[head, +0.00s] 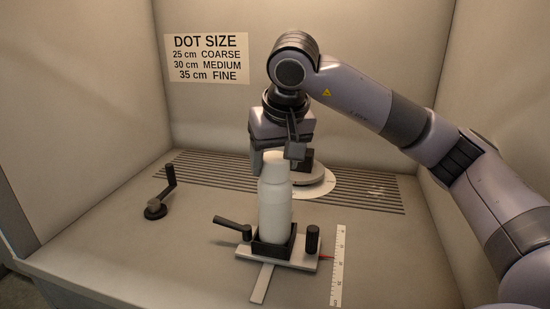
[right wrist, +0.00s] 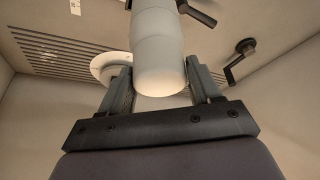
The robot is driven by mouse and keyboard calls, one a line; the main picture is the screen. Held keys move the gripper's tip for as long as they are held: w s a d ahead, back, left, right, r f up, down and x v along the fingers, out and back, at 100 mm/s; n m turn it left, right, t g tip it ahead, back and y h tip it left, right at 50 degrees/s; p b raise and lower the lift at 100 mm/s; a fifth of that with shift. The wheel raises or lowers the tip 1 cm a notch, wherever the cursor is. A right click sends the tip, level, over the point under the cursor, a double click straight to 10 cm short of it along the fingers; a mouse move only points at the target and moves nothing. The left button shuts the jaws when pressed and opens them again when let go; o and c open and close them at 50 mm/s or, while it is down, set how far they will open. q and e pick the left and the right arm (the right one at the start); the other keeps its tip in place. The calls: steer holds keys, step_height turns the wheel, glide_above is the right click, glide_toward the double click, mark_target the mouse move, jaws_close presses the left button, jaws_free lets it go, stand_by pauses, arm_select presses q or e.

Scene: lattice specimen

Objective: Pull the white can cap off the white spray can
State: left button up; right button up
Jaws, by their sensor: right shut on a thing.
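The white spray can (head: 275,212) stands upright in a black square holder (head: 272,250) near the middle of the booth floor. Its white can cap (head: 274,167) sits on top and shows no clear gap from the can. My right gripper (head: 277,157) reaches down from above and is shut on the cap. In the right wrist view the cap (right wrist: 164,78) lies between the two fingers of the gripper (right wrist: 161,84), with the can (right wrist: 155,22) beyond it. The far finger is partly hidden in the head view. My left gripper is not in view.
The holder's base has a black lever (head: 232,226) on its left and a black knob (head: 313,238) on its right. A ruler (head: 338,265) lies to the right. A round white plate (head: 318,182) is behind the can. A crank (head: 158,200) stands at left. A dot-size sign (head: 207,58) hangs behind.

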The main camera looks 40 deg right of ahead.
mark_target(275, 156)
steer(key=shift+r+p, duration=0.3)
steer(key=shift+r, duration=0.1)
steer(key=shift+r+p, duration=2.7)
steer(key=shift+r, duration=0.3)
